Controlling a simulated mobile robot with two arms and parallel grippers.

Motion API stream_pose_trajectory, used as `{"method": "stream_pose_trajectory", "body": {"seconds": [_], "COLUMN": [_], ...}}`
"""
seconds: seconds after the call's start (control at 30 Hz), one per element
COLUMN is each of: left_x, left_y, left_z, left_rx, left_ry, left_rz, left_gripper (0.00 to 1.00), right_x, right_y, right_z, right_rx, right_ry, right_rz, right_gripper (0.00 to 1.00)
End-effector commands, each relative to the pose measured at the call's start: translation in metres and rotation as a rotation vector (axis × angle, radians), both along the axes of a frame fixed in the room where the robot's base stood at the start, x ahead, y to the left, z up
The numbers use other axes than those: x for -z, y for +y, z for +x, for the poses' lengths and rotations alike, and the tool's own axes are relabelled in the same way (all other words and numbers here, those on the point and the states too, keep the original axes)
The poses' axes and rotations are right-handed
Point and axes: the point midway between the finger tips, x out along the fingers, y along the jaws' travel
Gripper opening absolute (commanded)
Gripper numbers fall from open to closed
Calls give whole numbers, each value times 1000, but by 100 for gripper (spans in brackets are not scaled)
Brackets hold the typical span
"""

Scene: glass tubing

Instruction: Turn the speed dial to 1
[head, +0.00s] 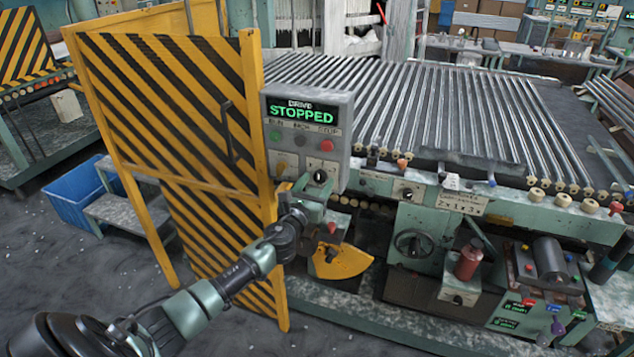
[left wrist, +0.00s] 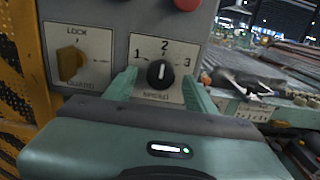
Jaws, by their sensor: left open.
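The speed dial (left wrist: 160,73) is a round black knob on a pale plate marked 1, 2, 3 and SPEED. Its white pointer line points up, close to 2. In the head view the dial (head: 320,176) sits low on the grey control box (head: 343,125). My left gripper (left wrist: 159,78) is open, with one green finger on each side of the dial. I cannot tell whether either finger touches it. In the head view my left gripper (head: 312,189) is just below and in front of the dial. My right gripper is not in view.
A yellow LOCK/GUARD knob (left wrist: 69,64) is left of the dial. A red button (head: 327,146) is above it, and the display (head: 301,112) reads DRIVE STOPPED. A striped yellow-black guard door (head: 185,110) stands close on the left. Rows of glass tubes (head: 420,105) lie to the right.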

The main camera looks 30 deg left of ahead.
Motion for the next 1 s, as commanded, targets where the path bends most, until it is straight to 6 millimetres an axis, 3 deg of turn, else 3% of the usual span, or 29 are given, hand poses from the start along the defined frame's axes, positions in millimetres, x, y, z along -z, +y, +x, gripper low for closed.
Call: {"method": "stream_pose_trajectory", "body": {"seconds": [0.33, 0.5, 0.53, 1.0], "left_x": [0, 0, 0, 2], "left_y": [1, 1, 1, 1], "left_z": [4, 4, 4, 4], "left_rx": [0, 0, 0, 0], "left_ry": [1, 1, 1, -24], "left_rz": [-1, -1, -1, -106], "left_gripper": [53, 5, 0, 0], "right_x": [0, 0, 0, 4], "right_y": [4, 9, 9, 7], "right_z": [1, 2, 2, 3], "right_rx": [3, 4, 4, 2], "right_ry": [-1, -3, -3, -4], "right_rz": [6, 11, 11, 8], "right_gripper": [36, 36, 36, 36]}}
